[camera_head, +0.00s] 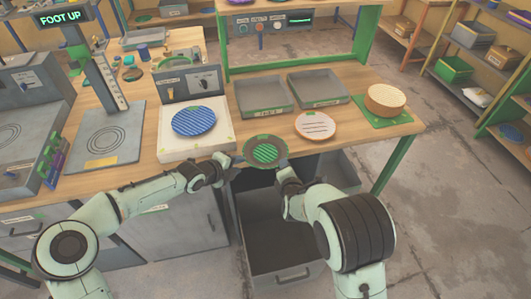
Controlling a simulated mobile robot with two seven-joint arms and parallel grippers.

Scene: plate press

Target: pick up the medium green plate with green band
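The green plate (265,150) has a dark rim and a green striped middle. It is at the table's front edge, with its near part reaching past that edge; I cannot tell whether it rests on the table or is held up. My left gripper (226,160) is at the plate's left rim. My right gripper (284,170) is just below its near right rim. Both look close to or touching the plate, but the fingers are too small to show whether they are shut on it.
A blue striped plate (194,121) lies on a white stand (170,146) to the left. A white striped plate (315,126), two grey trays (263,96) (318,87) and a tan round stack (385,98) are to the right. An open drawer (283,240) sticks out below.

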